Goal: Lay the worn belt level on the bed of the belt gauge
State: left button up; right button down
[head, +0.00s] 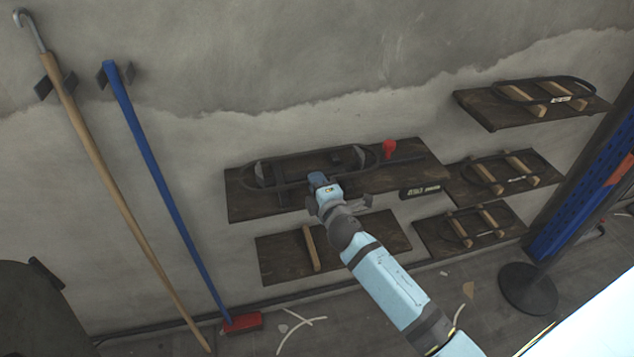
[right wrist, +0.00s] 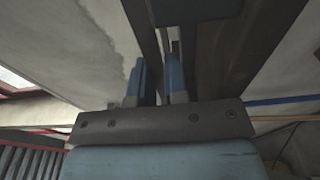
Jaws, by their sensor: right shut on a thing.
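The worn belt, a thin dark loop (head: 287,184), shows at the belt gauge, a dark wall-mounted board (head: 240,208) with grey curved end pieces and a red knob (head: 389,149). The belt's loop spans much of the bed; I cannot tell whether it rests flat on it all along. My right gripper (head: 318,180) is at the front of the gauge, shut on the belt, and it hides part of the loop. In the right wrist view the two blue fingers (right wrist: 158,82) stand beneath a dark board, with the grip itself unclear. My left gripper is not in view.
Three shelves at the right (head: 470,112) hold dark belts on wooden blocks. A lower shelf (head: 280,268) has one wooden block and no belt. A small black plate (head: 420,191) is right of the gripper. A blue post (head: 580,195) stands at the right; two poles lean left.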

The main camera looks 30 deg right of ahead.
jog(key=c, duration=1.1)
grip_release()
jog(key=s, duration=0.4)
jog(key=s+a+b, duration=0.1)
jog(key=s, duration=0.4)
jog(key=s+b, duration=0.1)
jog(key=s, duration=0.3)
jog(key=shift+s+a, duration=0.35)
